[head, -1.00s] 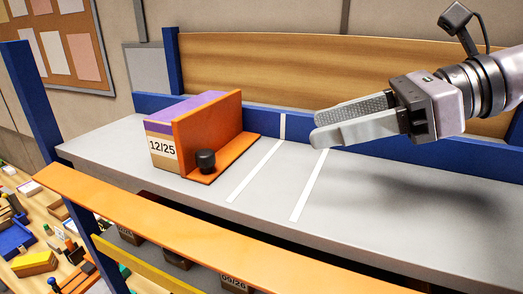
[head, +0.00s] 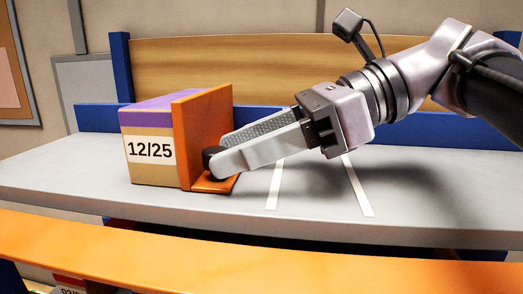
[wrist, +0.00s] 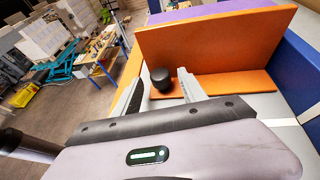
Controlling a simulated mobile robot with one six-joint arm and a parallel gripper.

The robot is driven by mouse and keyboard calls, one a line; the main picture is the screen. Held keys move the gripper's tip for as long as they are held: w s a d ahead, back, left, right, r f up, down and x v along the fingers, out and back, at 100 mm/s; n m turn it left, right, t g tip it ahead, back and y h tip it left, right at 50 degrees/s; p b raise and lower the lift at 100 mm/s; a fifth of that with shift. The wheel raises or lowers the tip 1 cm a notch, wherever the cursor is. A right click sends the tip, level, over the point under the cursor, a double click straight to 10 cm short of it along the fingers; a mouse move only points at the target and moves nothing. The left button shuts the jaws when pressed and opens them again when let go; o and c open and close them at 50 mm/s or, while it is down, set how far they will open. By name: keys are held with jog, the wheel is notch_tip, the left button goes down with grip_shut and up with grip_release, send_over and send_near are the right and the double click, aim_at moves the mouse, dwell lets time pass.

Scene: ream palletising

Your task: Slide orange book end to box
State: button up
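The orange book end (head: 205,125) stands upright on the grey shelf, its tall plate against the box's right side as far as I can see. Its foot, with a black knob (head: 210,158), extends to the right. The box (head: 151,168) is tan and purple with a "12/25" label. My gripper (head: 226,150) is open and low over the foot, its fingertips at the knob. In the wrist view the knob (wrist: 160,79) sits between the fingertips, with a small gap showing on each side. The near finger partly hides the foot in the head view.
Two white stripes mark the grey shelf (head: 430,220) to the right of the book end, under my arm. A blue rail and wooden back panel (head: 240,60) bound the rear. An orange beam (head: 300,260) runs along the front. The shelf left of the box is clear.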

jog(key=shift+d, duration=0.1)
jog(key=c, duration=0.4)
jog(key=shift+a, duration=0.25)
grip_shut()
jog(key=shift+w+f, duration=0.1)
dwell(0.3)
